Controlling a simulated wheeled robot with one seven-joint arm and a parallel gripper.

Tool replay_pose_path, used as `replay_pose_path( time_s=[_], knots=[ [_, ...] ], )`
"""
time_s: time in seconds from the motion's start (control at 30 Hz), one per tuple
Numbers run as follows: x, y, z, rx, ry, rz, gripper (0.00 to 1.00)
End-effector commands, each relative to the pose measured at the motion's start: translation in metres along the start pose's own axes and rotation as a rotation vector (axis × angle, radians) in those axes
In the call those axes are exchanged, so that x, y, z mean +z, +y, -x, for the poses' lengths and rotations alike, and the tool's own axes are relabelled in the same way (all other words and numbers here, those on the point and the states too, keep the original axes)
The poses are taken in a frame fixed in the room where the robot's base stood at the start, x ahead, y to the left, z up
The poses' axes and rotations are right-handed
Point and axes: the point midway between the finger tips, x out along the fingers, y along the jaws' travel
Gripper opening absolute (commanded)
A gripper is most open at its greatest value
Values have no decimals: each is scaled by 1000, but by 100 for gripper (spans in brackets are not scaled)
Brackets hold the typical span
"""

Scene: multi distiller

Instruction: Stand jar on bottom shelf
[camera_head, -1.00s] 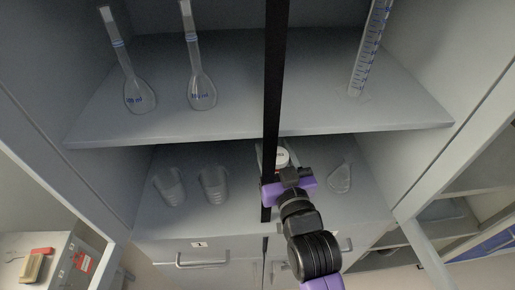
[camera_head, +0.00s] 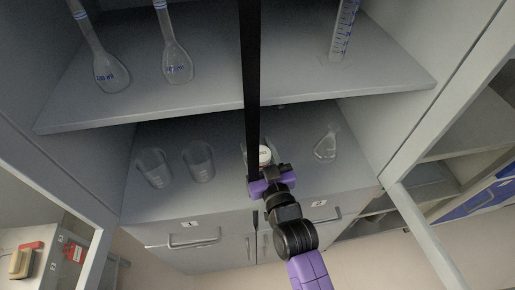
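A small jar (camera_head: 264,153) with a white lid marked in red is on or just above the bottom shelf (camera_head: 215,204), right of a dark upright bar. Only its top shows. My gripper (camera_head: 266,175), with purple and black parts, is directly in front of the jar, at the shelf's front edge. Its body covers the jar's lower part. The fingers are hidden, so I cannot tell whether they hold the jar or whether its base touches the shelf.
The dark upright bar (camera_head: 250,90) stands close to my gripper's left. Two beakers (camera_head: 154,168) (camera_head: 198,162) stand to the left on the bottom shelf, and a flask (camera_head: 326,144) to the right. The upper shelf (camera_head: 300,88) holds two volumetric flasks and a graduated cylinder.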

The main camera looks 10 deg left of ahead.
Motion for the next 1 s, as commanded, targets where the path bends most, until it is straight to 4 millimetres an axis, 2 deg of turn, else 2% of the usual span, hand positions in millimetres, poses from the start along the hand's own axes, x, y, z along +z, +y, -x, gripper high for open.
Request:
replay_pose_path(
  time_s=[0.13, 0.17, 0.27, 0.7, 0.87, 1.0],
  knots=[
    [4, 0, 0, 0, 1, 0, 5],
    [4, 0, 0, 0, 0, 0, 50],
    [2, 0, 0, 0, 0, 0, 69],
    [-1, 0, 2, 0, -1, 0, 70],
    [2, 0, 27, 0, -3, 0, 70],
    [3, 0, 56, 0, -3, 1, 70]
  ],
)
